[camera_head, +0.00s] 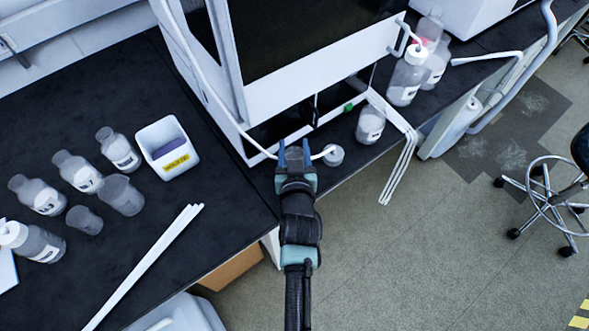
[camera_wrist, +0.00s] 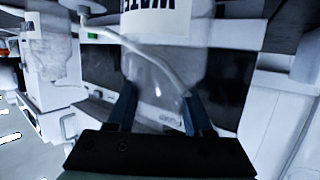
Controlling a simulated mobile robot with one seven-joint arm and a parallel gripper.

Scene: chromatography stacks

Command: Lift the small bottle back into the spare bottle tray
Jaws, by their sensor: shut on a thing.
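My gripper (camera_head: 295,155) is in front of the white instrument stack, near the bench's front edge. In the wrist view its two blue fingers (camera_wrist: 158,112) are on either side of a clear bottle (camera_wrist: 158,65), with a white label and dark lettering at the top of the picture. The gripper is shut on this bottle. In the head view the bottle is hidden or too small to make out. I cannot pick out a spare bottle tray for certain in either view.
The white instrument stack (camera_head: 300,75) stands close beyond my gripper. A small round container (camera_head: 333,155) is just right of it. Clear bottles (camera_head: 407,75) stand farther right. On the left bench are a white open box (camera_head: 160,150), bottles, beakers (camera_head: 122,195) and white rods (camera_head: 145,265).

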